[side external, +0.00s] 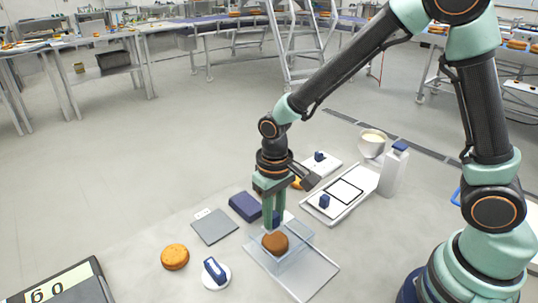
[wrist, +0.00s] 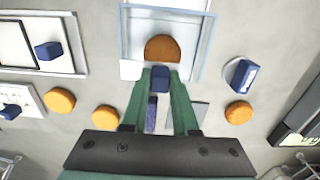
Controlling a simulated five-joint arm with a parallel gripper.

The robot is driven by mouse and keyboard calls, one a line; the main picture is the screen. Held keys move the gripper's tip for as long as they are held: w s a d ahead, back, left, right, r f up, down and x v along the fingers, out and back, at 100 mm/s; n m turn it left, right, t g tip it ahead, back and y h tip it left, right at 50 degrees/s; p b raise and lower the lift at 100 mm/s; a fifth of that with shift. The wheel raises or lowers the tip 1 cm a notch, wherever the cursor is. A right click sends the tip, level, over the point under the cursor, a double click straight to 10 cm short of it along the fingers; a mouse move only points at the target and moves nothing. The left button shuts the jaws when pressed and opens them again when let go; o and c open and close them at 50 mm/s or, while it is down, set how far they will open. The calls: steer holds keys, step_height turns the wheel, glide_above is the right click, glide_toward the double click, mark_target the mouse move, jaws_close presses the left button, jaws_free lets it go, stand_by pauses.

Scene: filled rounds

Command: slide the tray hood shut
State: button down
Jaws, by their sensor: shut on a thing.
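A clear hood (side external: 300,236) stands on a pale metal tray (side external: 315,282) near the front of the table. The near right part of the tray is bare. A brown filled round (side external: 274,242) shows through the hood, and it also shows in the wrist view (wrist: 163,47). My gripper (side external: 273,224) points down at the hood's far left side. Its fingers are shut on the hood's blue knob, which shows between the fingertips in the wrist view (wrist: 160,79). The fingers partly hide the knob in the side view.
A dark blue box (side external: 245,206) and a grey plate (side external: 214,227) lie left of the hood. An orange round (side external: 175,257) and a blue-topped white dish (side external: 217,274) are farther left. A white tray (side external: 361,180), bottle (side external: 395,173) and bowl (side external: 372,146) stand at right.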

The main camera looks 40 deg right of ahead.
steer(key=shift+w, duration=0.1)
steer(key=shift+w+r, duration=0.1)
steer(key=shift+w, duration=1.15)
steer(key=c, duration=0.7)
jaws_free()
steer(key=shift+s, duration=0.1)
step_height(320, 180, up, 12)
